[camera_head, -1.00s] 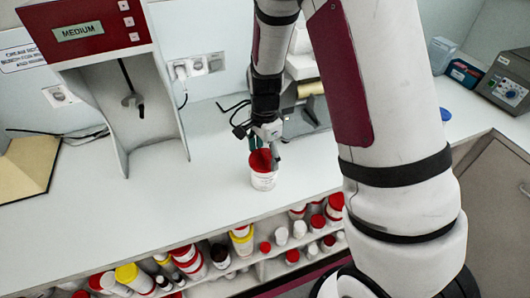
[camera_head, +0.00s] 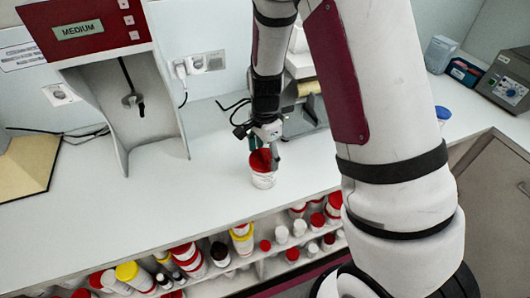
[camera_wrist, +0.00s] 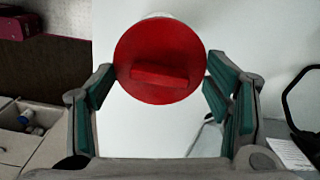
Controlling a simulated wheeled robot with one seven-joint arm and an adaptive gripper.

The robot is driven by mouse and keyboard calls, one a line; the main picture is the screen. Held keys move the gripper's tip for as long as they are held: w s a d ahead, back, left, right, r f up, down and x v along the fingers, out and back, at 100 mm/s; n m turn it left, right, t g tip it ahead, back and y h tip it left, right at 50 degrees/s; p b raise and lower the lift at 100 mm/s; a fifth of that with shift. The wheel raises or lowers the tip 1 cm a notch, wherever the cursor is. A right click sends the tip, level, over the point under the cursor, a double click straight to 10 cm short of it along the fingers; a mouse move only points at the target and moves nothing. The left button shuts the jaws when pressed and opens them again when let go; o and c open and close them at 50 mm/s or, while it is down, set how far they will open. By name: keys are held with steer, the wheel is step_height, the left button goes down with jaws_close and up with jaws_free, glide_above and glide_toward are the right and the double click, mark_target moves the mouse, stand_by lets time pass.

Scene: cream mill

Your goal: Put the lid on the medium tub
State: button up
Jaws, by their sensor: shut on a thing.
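The red lid (camera_head: 260,159) is at the top of the white medium tub (camera_head: 263,181), which stands upright on the bench near its front edge. My gripper (camera_head: 264,150) points down at the tub and is shut on the lid. In the wrist view the round red lid (camera_wrist: 155,85), with a raised bar across it, lies between the green-padded fingertips (camera_wrist: 160,80). A sliver of the white tub (camera_wrist: 156,16) shows past the lid's far edge. I cannot tell whether the lid is fully seated or slightly above the rim.
The mill with a "MEDIUM" display (camera_head: 78,29) stands at the back left. A grey device (camera_head: 508,78) and a blue-capped container (camera_head: 443,114) are at the right. Shelves below the bench hold several tubs (camera_head: 187,257). The bench left of the tub is clear.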

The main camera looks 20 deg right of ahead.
steer(key=shift+f, duration=0.15)
stand_by(0.7)
steer(key=o, duration=0.9)
steer(key=shift+o, duration=0.5)
steer(key=shift+r+p, duration=0.85)
steer(key=shift+r, duration=1.4)
jaws_close()
